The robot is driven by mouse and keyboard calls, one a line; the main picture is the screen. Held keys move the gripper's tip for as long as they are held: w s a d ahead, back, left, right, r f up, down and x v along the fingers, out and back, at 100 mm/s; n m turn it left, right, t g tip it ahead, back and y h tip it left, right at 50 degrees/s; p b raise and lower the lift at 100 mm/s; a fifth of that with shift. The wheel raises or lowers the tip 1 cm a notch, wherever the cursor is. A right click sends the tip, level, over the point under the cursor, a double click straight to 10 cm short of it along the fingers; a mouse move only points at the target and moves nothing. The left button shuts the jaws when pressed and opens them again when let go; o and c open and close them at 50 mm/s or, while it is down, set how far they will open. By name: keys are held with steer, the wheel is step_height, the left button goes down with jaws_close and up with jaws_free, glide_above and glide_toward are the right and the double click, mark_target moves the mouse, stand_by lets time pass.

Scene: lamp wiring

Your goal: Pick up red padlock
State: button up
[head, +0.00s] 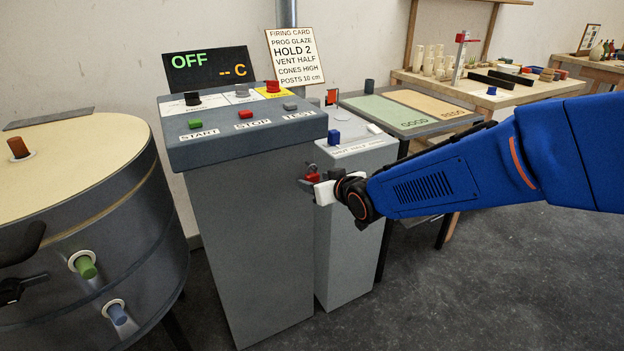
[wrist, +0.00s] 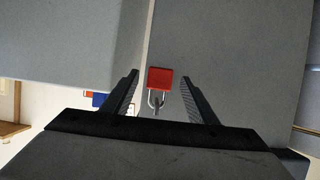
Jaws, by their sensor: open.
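The red padlock (wrist: 160,78) shows in the wrist view between the two fingers, its silver shackle toward my gripper and hooked on a small grey part. A gap shows on each side of it. My gripper (wrist: 158,92) is open around the padlock, with no finger seen touching it. In the head view, my gripper (head: 312,186) is at the side of the grey control pedestal, and a bit of the red padlock (head: 313,177) shows beside it, mostly hidden.
The grey control pedestal (head: 250,230) stands close left of my gripper, with a narrower grey pedestal (head: 345,255) behind it. A round kiln (head: 90,210) is at left. A table with green and tan panels (head: 410,110) is behind my arm. The floor at lower right is clear.

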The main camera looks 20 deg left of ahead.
steer(key=shift+w+a+f, duration=0.25)
steer(key=shift+w+a, duration=0.15)
steer(key=c, duration=1.3)
steer(key=shift+o, duration=0.2)
steer(key=shift+r, duration=0.15)
